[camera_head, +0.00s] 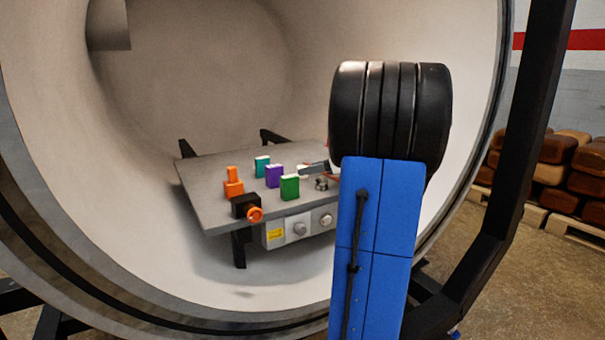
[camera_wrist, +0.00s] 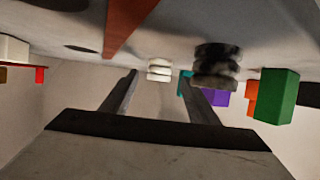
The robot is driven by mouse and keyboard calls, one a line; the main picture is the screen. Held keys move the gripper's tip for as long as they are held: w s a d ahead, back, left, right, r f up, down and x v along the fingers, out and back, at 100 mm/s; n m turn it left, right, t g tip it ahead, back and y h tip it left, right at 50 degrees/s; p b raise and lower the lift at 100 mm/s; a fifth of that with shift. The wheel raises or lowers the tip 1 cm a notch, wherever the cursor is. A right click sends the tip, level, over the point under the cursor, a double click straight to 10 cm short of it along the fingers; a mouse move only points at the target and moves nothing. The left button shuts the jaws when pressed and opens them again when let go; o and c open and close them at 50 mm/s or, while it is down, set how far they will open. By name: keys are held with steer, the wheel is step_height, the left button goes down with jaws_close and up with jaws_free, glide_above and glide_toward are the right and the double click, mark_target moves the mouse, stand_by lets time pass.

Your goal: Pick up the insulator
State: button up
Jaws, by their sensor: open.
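A small white ribbed piece (camera_wrist: 159,70), which looks like the insulator, shows in the wrist view beyond and between my fingertips. A dark, mottled ribbed piece (camera_wrist: 216,66) of similar shape is nearer, just right of my right finger. My gripper (camera_wrist: 158,78) is open, with nothing seen held between its fingers. The wrist picture is upside down, with the tabletop at the top. In the head view the dark ribbed piece (camera_head: 322,184) sits near the table's right side, and a white bit (camera_head: 302,170) shows behind it. My arm hides most of the gripper there.
The grey table (camera_head: 215,205) stands inside the round furnace chamber (camera_head: 200,60). Green (camera_head: 290,187), purple (camera_head: 273,176) and teal (camera_head: 262,166) blocks and an orange piece (camera_head: 233,188) stand on it. A red wedge (camera_wrist: 128,22) is close above the fingers in the wrist view.

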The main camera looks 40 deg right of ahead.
mark_target(302, 167)
steer(key=x, duration=0.5)
steer(key=shift+d, duration=0.1)
steer(key=shift+r, duration=0.1)
steer(key=c, duration=1.2)
steer(key=shift+r, duration=0.1)
step_height(302, 167, up, 10)
steer(key=shift+f, duration=0.1)
